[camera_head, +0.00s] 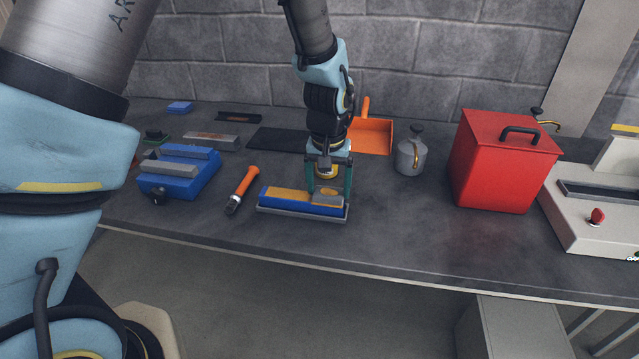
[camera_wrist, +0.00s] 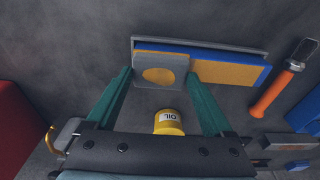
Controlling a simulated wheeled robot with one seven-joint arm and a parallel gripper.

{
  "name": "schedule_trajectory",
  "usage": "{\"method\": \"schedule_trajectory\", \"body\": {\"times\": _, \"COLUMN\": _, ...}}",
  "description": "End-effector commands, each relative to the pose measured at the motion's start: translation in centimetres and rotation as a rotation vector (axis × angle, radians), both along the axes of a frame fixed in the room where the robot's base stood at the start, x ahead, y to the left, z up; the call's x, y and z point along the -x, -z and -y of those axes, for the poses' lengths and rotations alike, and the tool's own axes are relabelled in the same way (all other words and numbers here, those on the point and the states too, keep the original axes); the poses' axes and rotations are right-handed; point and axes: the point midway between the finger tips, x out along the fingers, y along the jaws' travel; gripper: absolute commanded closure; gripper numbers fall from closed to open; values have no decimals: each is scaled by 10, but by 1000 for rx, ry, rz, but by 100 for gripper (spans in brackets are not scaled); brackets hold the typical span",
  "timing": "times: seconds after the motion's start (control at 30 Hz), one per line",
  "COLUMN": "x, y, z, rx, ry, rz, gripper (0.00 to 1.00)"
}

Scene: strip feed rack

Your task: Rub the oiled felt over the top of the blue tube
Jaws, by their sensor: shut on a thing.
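The blue tube (camera_head: 282,200) looks like a long, flat-sided blue bar with an orange top, lying in a shallow grey tray (camera_head: 300,213). It also shows in the wrist view (camera_wrist: 235,73). My gripper (camera_head: 329,194) points straight down at the tube's right end. Its green fingers are shut on a grey block (camera_wrist: 160,60) with an orange oval patch, which I take for the oiled felt. The block sits over the tube's top at that end; I cannot tell if they touch. A yellow piece marked OIL (camera_wrist: 169,122) shows between the fingers, above the block.
An orange-handled tool (camera_head: 245,184) lies left of the tray, with a blue vise-like block (camera_head: 180,172) beyond it. A grey oil can (camera_head: 411,157), an orange dustpan (camera_head: 372,136) and a red box (camera_head: 500,165) stand behind and right. The bench front is clear.

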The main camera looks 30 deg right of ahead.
Motion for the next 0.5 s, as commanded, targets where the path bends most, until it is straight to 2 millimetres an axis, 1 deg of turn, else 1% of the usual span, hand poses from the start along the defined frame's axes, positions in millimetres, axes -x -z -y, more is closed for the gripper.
{"method": "schedule_trajectory", "body": {"times": 0.07, "x": -1, "y": 1, "z": -2, "rx": -1, "ry": -2, "rz": -2, "gripper": 66}}
{"method": "schedule_trajectory", "body": {"times": 0.5, "x": -27, "y": -1, "z": -30, "rx": -1, "ry": -2, "rz": -1, "gripper": 66}}
